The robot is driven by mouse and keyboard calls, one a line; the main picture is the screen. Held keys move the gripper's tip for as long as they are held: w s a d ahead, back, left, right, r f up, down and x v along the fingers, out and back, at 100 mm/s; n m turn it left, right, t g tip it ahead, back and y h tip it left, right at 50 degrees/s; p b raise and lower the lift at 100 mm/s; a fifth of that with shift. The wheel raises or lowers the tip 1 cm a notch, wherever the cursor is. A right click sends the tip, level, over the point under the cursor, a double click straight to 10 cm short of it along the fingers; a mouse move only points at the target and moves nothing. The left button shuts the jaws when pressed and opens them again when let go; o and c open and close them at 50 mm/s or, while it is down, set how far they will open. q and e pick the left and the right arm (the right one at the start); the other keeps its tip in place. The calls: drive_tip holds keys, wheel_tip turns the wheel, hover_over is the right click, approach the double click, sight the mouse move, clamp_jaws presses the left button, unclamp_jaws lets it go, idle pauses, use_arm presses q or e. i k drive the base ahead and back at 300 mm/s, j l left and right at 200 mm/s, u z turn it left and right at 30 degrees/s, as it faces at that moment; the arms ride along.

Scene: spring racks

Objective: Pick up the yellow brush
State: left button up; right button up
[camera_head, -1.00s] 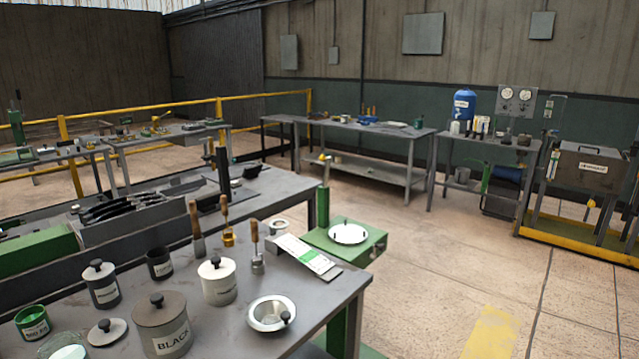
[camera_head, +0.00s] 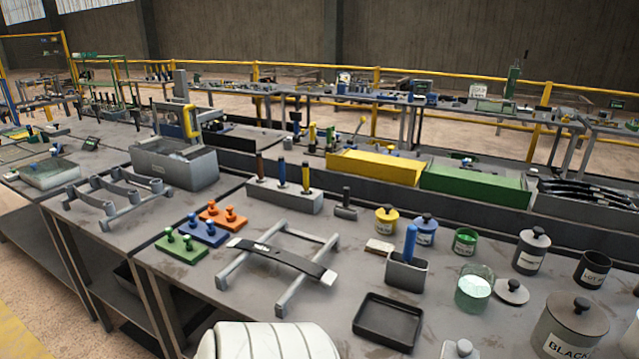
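A grey block (camera_head: 285,197) on the near table holds three upright handled tools. The rightmost tool has a yellow handle (camera_head: 306,177) and is the likeliest yellow brush, but its lower end is hidden in the block. Beside it are a blue-handled tool (camera_head: 282,173) and a dark brown-handled tool (camera_head: 260,167).
In front of the block stand a grey rack with a dark strip (camera_head: 284,262) and orange, blue and green peg plates (camera_head: 222,216). To the right are a blue-handled tool in a holder (camera_head: 407,272), a black tray (camera_head: 388,322) and several jars. Yellow (camera_head: 374,168) and green bins (camera_head: 474,190) stand behind.

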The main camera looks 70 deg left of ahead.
sight(306, 165)
drive_tip(key=u, duration=2.5)
